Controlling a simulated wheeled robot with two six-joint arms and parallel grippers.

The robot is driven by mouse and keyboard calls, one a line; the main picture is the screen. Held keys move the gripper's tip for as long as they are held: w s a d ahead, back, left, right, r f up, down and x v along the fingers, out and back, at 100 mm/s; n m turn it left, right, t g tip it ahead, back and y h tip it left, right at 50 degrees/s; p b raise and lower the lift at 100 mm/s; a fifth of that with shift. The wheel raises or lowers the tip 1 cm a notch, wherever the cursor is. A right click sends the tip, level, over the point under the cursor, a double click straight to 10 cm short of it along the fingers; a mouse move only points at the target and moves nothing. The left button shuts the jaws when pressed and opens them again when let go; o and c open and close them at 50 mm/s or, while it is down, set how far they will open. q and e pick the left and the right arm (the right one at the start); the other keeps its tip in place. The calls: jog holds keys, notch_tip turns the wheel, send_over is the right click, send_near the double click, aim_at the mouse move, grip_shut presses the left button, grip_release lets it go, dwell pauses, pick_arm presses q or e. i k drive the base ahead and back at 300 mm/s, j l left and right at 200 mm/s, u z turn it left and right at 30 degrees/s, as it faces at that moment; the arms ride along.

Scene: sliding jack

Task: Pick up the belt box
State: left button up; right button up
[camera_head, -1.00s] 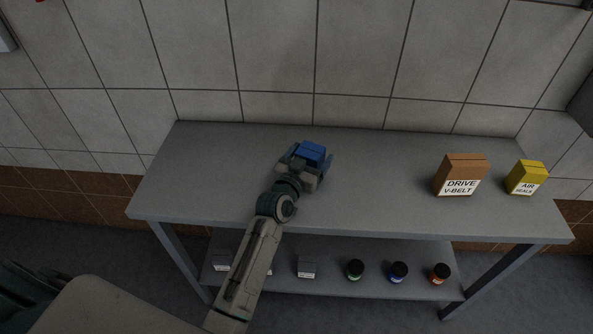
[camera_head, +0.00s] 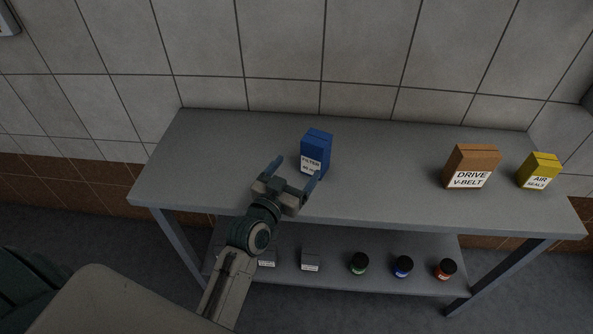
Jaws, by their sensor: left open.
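The belt box is a brown-orange carton (camera_head: 473,163) labelled "DRIVE V-BELT". It stands upright on the right part of the table top. My left gripper (camera_head: 293,170) is open and empty over the left part of the table, well to the left of the belt box. A blue box (camera_head: 317,145) labelled "FILTER" stands upright just beyond the left gripper's fingers, and the right finger overlaps its lower edge in the view. My right gripper is not in view.
A yellow "AIR SEALS" box (camera_head: 540,170) stands close to the right of the belt box. The grey table top (camera_head: 390,170) is clear between the blue and brown boxes. The lower shelf holds small grey boxes (camera_head: 311,260) and several jars (camera_head: 403,266). A tiled wall is behind.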

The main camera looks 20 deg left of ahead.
aim_at(468, 166)
jog(key=i+l+z, duration=0.6)
jog(key=i+l, duration=0.1)
jog(key=l, duration=0.05)
